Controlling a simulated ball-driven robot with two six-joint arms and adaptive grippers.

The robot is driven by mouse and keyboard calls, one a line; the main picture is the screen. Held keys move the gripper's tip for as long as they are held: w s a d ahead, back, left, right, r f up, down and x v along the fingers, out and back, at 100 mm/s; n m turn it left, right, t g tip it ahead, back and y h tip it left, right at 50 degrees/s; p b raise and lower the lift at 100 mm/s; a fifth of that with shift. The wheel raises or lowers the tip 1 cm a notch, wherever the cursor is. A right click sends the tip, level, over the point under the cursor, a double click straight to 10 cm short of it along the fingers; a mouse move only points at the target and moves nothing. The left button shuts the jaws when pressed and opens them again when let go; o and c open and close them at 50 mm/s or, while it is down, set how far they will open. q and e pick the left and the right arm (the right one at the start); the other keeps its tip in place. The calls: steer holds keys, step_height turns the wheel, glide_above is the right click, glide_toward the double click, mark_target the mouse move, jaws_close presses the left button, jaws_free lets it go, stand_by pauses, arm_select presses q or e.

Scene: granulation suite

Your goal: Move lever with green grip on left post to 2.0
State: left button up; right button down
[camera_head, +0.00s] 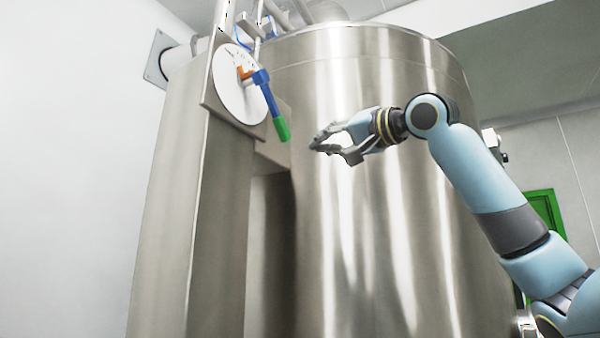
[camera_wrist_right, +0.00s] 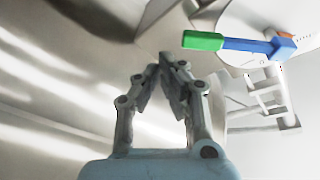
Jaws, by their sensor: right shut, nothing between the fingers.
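The lever (camera_head: 269,100) has a blue arm and a green grip (camera_head: 282,129). It is mounted on a round white dial (camera_head: 233,88) on the left post (camera_head: 221,62), and it points down and slightly right. An orange part (camera_head: 246,73) sits at its pivot. My right gripper (camera_head: 322,146) is shut and empty, a little right of and below the green grip, apart from it. In the right wrist view the green grip (camera_wrist_right: 203,41) lies beyond and right of my shut fingertips (camera_wrist_right: 168,64). The dial's numbers are too small to read. My left gripper is out of view.
A large steel vessel (camera_head: 370,220) fills the middle, close behind my right arm. A steel column (camera_head: 220,220) stands below the dial. Pipes and blue-handled fittings (camera_head: 262,27) are above. A green-framed panel (camera_head: 541,208) is at the right.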

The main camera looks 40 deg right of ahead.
mark_target(272, 106)
steer(key=s+d+r+t, duration=0.1)
steer(key=s+d+r, duration=0.1)
steer(key=s+r, duration=0.3)
steer(key=a+r+p+x, duration=0.1)
steer(key=r+p+x, duration=0.1)
steer(key=p+x, duration=0.75)
steer(key=a+f+b, duration=0.1)
steer(key=w+a+f+b, duration=0.1)
steer(key=f, duration=0.1)
steer(key=shift+a+m+y, duration=0.2)
steer(key=shift+m+y, duration=0.1)
steer(key=shift+m, duration=0.1)
steer(key=shift+s+d, duration=0.1)
